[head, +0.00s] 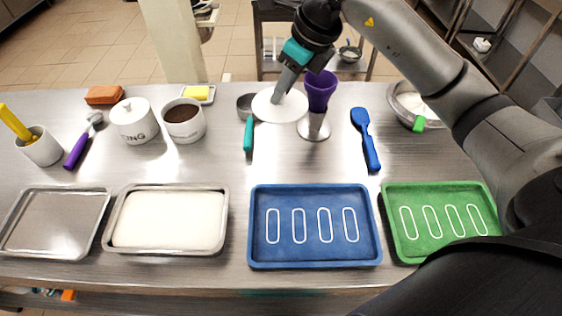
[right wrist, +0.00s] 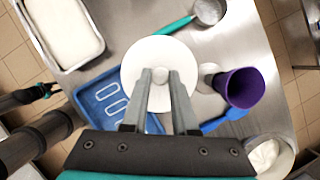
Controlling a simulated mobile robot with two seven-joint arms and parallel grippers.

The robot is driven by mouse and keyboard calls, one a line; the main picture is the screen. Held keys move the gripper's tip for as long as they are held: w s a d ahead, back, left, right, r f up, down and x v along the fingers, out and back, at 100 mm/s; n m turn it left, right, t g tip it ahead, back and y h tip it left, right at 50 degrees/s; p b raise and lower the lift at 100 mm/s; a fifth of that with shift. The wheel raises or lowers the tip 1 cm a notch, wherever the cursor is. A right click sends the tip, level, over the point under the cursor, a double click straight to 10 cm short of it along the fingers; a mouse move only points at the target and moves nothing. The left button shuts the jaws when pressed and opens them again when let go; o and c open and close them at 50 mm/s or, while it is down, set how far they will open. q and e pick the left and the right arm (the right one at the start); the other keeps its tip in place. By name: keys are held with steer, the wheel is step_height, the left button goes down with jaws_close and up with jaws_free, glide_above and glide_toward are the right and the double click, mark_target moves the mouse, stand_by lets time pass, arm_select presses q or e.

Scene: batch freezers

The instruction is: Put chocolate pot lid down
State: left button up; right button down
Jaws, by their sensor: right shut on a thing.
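The chocolate pot lid is a flat white disc (head: 266,108) with a small knob. My right gripper (head: 281,94) is shut on the knob; the right wrist view shows the lid (right wrist: 143,55) between the gripper's fingers (right wrist: 160,78). The lid looks level, overlapping the green-handled scoop in the head view. I cannot tell its exact height above the table. The chocolate pot (head: 184,127) is white, uncovered and filled with brown, left of the lid. Dark parts of my left arm show at the left of the right wrist view; its jaw state is unclear.
A purple cup in a metal stand (head: 314,127) is close right of the lid. The green-handled scoop (head: 247,135) lies at its left, the blue spatula (head: 367,143) farther right. A blue tray (head: 315,261) lies in front. Bare metal shows between chocolate pot and scoop.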

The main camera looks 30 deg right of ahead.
steer(key=shift+d+r, duration=0.1)
steer(key=shift+w+f+m, duration=0.1)
steer(key=shift+f+m, duration=0.2)
steer(key=shift+f, duration=0.05)
step_height(320, 180, down, 16)
steer(key=shift+r+b, duration=0.2)
steer(key=shift+b, duration=0.3)
steer(key=shift+f, duration=1.85)
steer(key=c, duration=0.7)
jaws_free()
steer(key=shift+f+b, duration=0.1)
steer(key=shift+b, duration=0.2)
